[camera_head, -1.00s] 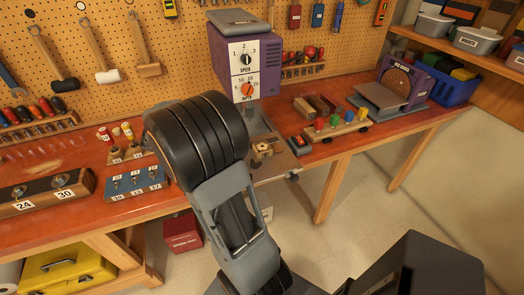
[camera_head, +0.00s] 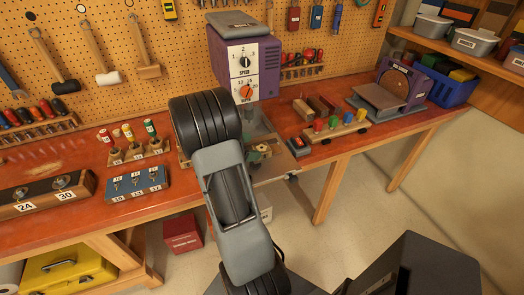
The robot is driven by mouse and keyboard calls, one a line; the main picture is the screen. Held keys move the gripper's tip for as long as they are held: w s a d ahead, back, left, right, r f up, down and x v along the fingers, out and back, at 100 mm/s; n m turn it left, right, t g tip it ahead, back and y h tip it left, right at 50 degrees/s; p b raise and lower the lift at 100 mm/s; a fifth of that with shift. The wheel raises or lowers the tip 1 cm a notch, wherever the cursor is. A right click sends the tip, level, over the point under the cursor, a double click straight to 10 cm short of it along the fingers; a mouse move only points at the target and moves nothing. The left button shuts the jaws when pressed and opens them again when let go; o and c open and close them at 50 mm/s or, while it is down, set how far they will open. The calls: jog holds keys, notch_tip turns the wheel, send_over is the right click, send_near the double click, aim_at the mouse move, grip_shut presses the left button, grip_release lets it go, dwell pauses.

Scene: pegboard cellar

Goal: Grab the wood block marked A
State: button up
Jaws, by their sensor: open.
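A small light wood block (camera_head: 256,157) sits on the drill press table, just right of my arm. No letter A can be read on it. Dark grey-green parts beside and over the block appear to be the tip of my gripper (camera_head: 262,149), open. The rest of it is hidden behind my arm, and I cannot tell whether it touches the block. Several brown wood blocks (camera_head: 318,106) lie on the bench farther right, their marks too small to read.
The purple drill press (camera_head: 246,70) stands behind my arm.

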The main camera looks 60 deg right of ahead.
aim_at(265, 147)
jog(key=p+x, duration=0.1)
jog(key=x, duration=0.4)
jog(key=c, duration=1)
jog(key=shift+r, duration=0.1)
